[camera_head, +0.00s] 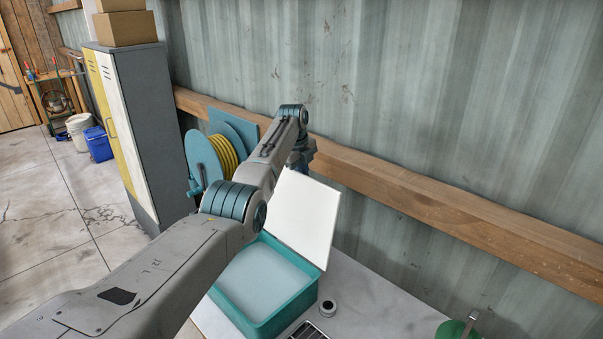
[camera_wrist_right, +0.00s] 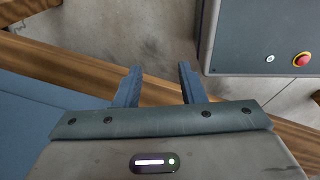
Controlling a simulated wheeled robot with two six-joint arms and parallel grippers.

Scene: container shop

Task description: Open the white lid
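The white lid (camera_head: 305,215) stands raised at a steep tilt along the back right side of a teal box (camera_head: 292,318). The box is open on top, with a pale grey inside. My left arm reaches across the head view, and its gripper (camera_head: 302,156) is at the lid's upper left edge, mostly hidden behind my wrist. I cannot tell whether it touches the lid or how its fingers stand. My right gripper (camera_wrist_right: 158,85) is in the right wrist view only, with its two dark fingers apart and nothing between them.
The box stands on a pale table (camera_head: 375,300) with a small round white-and-black item (camera_head: 327,308) beside it. A green object (camera_head: 455,329) is at the lower right. A hose reel (camera_head: 207,160) is behind the arm, and a wooden beam (camera_head: 440,205) runs along the metal wall.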

